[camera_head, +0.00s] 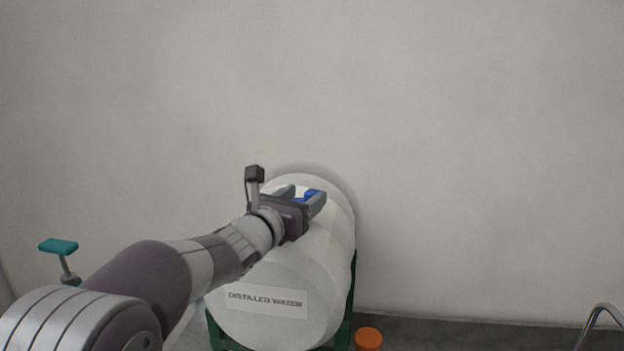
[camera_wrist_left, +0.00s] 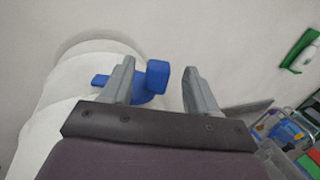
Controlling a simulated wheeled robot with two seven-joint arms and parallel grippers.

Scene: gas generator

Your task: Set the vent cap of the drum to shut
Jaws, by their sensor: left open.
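The white drum (camera_head: 280,275), labelled "DISTILLED WATER", lies on its side on a green stand (camera_head: 345,315) against the wall. The blue vent cap (camera_head: 310,194) is on top of the drum near its far end and is partly hidden by my left gripper (camera_head: 306,194). In the left wrist view, the cap (camera_wrist_left: 157,76) has a raised blue block between the open fingers of my left gripper (camera_wrist_left: 160,85). The block is nearer the left finger. A flat blue tab shows left of that finger. My right gripper is not in view.
A grey wall (camera_head: 450,150) stands close behind the drum. An orange cylinder (camera_head: 368,338) is at the right of the drum's base. A teal-topped handle (camera_head: 58,246) stands at left, and a curved metal tube (camera_head: 600,318) at lower right.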

